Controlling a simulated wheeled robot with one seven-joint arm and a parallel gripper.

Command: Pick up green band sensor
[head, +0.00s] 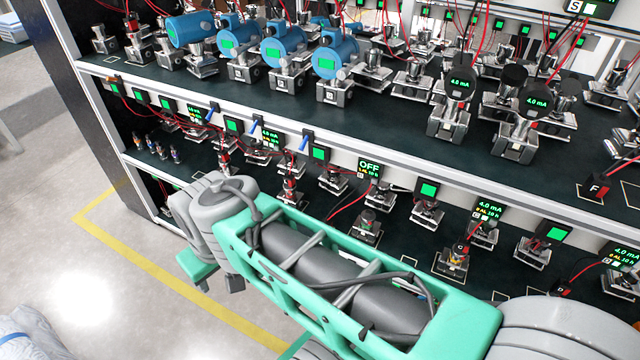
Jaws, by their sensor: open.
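I cannot single out a green band sensor with certainty. Several small slim sensors (161,152) stand close together at the left end of the lower shelf, their band colours too small to tell. Another sensor (370,200) sits upright in a metal clamp stand under a display reading OFF; its band colour is also unclear. My teal and grey arm crosses the lower middle, with its wrist in front of the lower shelf's left part. My gripper's fingers do not show, and the arm hides part of the lower shelf.
The upper shelf (240,88) carries blue transmitters (327,58) and several metal stands. The lower shelf (412,222) holds clamp stands with red wires and green-lit displays along the shelf edge. A dark side post (75,90) bounds the rack at left. The floor (130,290) is open, with a yellow line.

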